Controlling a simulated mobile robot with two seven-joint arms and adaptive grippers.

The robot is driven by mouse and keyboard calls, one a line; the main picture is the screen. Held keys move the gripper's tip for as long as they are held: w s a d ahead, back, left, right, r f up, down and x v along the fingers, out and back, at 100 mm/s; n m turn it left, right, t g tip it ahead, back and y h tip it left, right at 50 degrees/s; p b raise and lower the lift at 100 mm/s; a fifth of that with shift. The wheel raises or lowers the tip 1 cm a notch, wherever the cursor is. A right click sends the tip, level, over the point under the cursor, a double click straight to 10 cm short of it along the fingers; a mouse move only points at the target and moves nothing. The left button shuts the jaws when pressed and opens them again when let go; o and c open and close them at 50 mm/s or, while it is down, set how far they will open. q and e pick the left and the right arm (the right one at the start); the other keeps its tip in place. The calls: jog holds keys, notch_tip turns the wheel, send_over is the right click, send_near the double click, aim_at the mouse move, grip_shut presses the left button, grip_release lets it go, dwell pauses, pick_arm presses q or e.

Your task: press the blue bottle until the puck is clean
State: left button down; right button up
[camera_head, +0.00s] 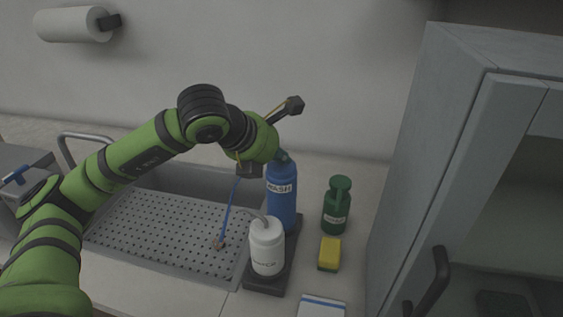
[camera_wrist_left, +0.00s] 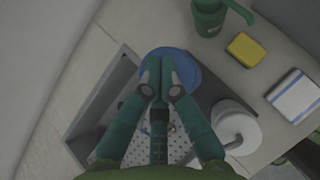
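The blue bottle (camera_head: 282,196), labelled WASH, stands upright on a dark tray (camera_head: 264,280) beside the sink. My left gripper (camera_head: 283,156) is at the bottle's top, pointing down. In the left wrist view its fingertips (camera_wrist_left: 160,76) are together over the blue bottle (camera_wrist_left: 184,62); the bottle's top is mostly hidden there. A thin blue stream (camera_head: 228,211) runs down to a small brownish piece, seemingly the puck (camera_head: 218,244), on the perforated sink grid (camera_head: 160,236). I cannot tell how clean it is. My right gripper is in neither view.
A white bottle (camera_head: 267,246) with a bent spout stands in front of the blue one. A grey cabinet (camera_head: 420,170) bounds the right side.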

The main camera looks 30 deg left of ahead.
aim_at(280, 167)
pick_arm(q)
jog(key=shift+r+p, duration=0.3)
jog(key=shift+r, duration=0.45)
jog(key=shift+r+p, duration=1.65)
jog(key=shift+r, duration=0.85)
